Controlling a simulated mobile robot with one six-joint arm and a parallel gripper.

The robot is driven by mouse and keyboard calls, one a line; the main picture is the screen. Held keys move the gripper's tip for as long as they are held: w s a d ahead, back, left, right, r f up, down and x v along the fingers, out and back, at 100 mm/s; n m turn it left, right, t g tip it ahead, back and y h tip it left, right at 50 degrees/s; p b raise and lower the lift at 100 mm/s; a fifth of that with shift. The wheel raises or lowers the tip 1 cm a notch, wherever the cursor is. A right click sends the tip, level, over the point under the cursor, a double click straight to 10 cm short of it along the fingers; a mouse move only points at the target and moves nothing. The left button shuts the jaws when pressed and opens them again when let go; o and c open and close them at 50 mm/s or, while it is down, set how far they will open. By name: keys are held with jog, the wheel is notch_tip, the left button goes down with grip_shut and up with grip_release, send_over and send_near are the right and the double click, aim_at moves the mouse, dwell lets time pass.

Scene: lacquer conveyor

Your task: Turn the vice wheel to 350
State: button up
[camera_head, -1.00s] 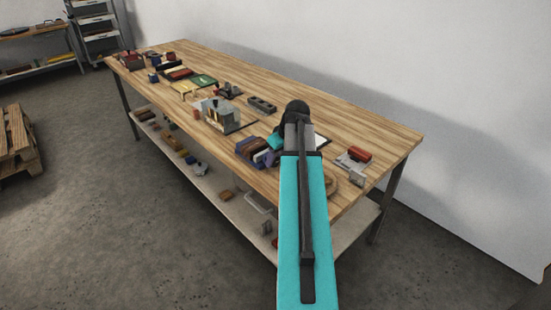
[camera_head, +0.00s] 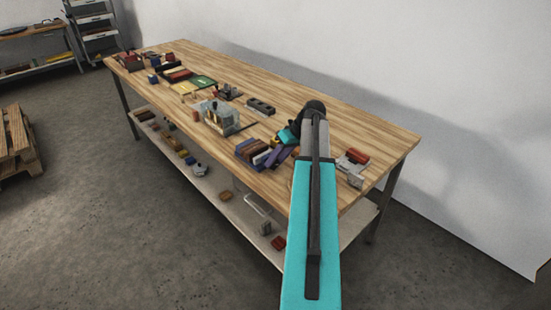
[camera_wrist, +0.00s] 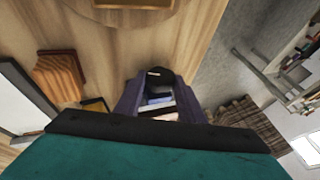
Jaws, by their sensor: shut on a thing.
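My gripper (camera_head: 279,155) is low over the near side of the workbench, beside a row of coloured blocks (camera_head: 253,151). In the wrist view its two purple fingers (camera_wrist: 156,84) are closed about a small dark-topped thing (camera_wrist: 158,72). I cannot tell clearly what this thing is. Blue, white and brown pieces show between the fingers. No vice wheel or scale can be made out; my arm hides part of the bench. A grey fixture with a red block (camera_head: 353,160) stands at the bench's right end; I cannot tell whether it is a vice.
The wooden workbench (camera_head: 320,98) stands along a white wall. A clear-sided box (camera_head: 220,117) and a dark block with holes (camera_head: 261,106) lie left of my gripper. In the wrist view, a stepped wooden block (camera_wrist: 59,76) and a white panel (camera_wrist: 22,88) are at left.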

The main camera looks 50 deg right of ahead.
jog(key=shift+d+f+y, duration=0.1)
jog(key=shift+d+y, duration=0.15)
jog(key=shift+y, duration=0.75)
jog(key=shift+m, duration=0.3)
jog(key=o, duration=1)
jog(key=shift+o, duration=0.2)
jog(key=shift+s, duration=0.1)
jog(key=b+v, duration=0.2)
jog(key=v, duration=1.1)
jog(key=shift+s+r, duration=0.2)
jog(key=shift+s, duration=0.1)
jog(key=shift+d, duration=0.15)
